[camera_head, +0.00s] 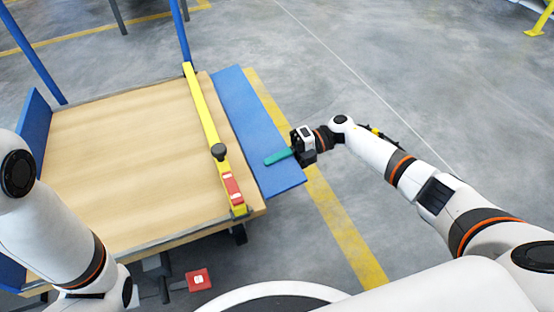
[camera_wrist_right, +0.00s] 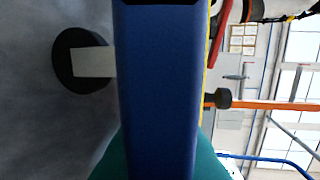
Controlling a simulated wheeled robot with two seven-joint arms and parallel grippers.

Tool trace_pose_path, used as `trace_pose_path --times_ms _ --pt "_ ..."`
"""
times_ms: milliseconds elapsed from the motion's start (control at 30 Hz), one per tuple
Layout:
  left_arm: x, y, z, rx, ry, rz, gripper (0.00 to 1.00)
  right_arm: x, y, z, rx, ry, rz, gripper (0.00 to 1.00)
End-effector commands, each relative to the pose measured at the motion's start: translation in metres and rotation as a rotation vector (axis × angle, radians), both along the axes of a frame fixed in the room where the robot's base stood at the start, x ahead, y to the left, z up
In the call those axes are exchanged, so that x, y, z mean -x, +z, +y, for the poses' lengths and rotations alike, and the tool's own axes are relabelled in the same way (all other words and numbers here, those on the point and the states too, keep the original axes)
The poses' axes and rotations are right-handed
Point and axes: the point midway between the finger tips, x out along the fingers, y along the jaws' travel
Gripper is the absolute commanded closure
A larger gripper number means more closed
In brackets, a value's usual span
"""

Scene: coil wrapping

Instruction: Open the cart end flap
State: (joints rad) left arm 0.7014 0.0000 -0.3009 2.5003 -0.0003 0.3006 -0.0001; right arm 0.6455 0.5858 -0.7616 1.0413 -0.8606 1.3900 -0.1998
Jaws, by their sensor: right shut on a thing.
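The cart (camera_head: 130,150) has a wooden deck with a blue end flap (camera_head: 250,125) along its right end. The flap is folded outward, away from the deck; its exact tilt is hard to tell. My right gripper (camera_head: 279,157) is at the flap's outer edge, near the front corner, with a teal finger showing on top. In the right wrist view the blue flap (camera_wrist_right: 158,85) fills the middle, with teal fingers on both sides, so the gripper is shut on it. My left arm comes in at lower left; its gripper is out of frame.
A yellow bar (camera_head: 205,115) with a dark knob (camera_head: 219,151) and a red part (camera_head: 232,188) runs along the deck's right end. Blue posts (camera_head: 181,30) rise at the back. A red pedal (camera_head: 198,280) sits low in front. The floor right of the flap is clear.

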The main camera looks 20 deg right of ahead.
Motion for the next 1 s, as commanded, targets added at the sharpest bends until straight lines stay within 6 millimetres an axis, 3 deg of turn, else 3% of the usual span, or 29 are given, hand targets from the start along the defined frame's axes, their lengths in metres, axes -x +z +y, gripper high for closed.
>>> trace_pose_path --times_ms 167,200,300,667,1000 --pt "0.0 0.0 0.0 0.0 0.0 0.0 0.64 0.0 0.0 -0.001 0.003 0.0 0.0 1.0" --pt "0.0 0.0 0.0 0.0 0.0 0.0 0.64 0.0 0.0 -0.001 0.003 0.0 0.0 0.84" --pt "0.0 0.0 0.0 0.0 0.0 0.0 0.64 0.0 0.0 -0.001 0.003 0.0 0.0 0.69" --pt "0.0 0.003 0.0 0.0 0.0 0.001 0.64 -0.001 0.003 -0.005 0.002 -0.001 0.001 0.69" --pt "-0.001 0.025 0.0 0.0 0.001 0.002 0.64 -0.007 0.016 -0.068 0.004 -0.004 0.002 0.69"
